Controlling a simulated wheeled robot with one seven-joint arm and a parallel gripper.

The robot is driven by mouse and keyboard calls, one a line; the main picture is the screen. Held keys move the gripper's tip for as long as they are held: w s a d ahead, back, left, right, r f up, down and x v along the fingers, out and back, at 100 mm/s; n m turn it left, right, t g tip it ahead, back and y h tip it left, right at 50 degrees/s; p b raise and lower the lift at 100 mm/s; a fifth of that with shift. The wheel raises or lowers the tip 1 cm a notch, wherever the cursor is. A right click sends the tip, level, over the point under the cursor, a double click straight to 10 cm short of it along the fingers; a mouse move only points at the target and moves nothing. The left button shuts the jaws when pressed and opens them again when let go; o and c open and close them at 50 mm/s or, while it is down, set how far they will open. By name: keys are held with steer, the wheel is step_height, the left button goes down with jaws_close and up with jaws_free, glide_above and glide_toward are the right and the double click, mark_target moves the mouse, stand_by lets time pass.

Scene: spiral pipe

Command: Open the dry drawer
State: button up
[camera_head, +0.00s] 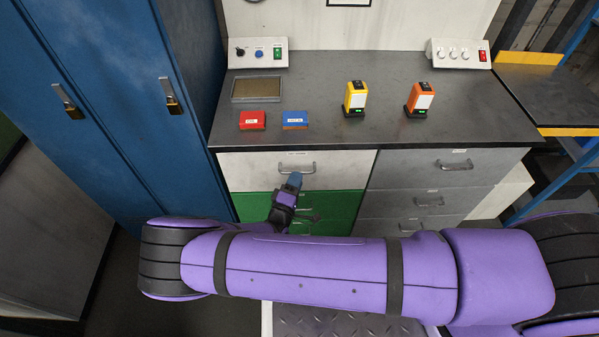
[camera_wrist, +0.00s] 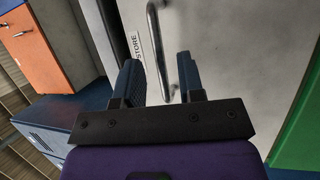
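The white top drawer (camera_head: 245,170) is shut under the left half of the counter. Its small label is too small to read in the head view; in the wrist view the label (camera_wrist: 133,45) shows "STORE", with any other word hidden. The drawer's metal bar handle (camera_head: 297,167) shows in the wrist view (camera_wrist: 156,42) too. My gripper (camera_head: 294,181) is at the drawer front, just below the handle in the head view. In the wrist view my gripper (camera_wrist: 159,75) is open, with the handle seen in the gap between the two blue fingers. I cannot tell whether they touch it.
A green drawer unit (camera_head: 345,208) is below the white drawer. Grey drawers (camera_head: 455,163) are to its right. Blue lockers (camera_head: 110,100) stand close on the left. The counter (camera_head: 330,75) holds red and blue boxes and yellow and orange devices.

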steer(key=shift+x, duration=1.75)
jaws_close()
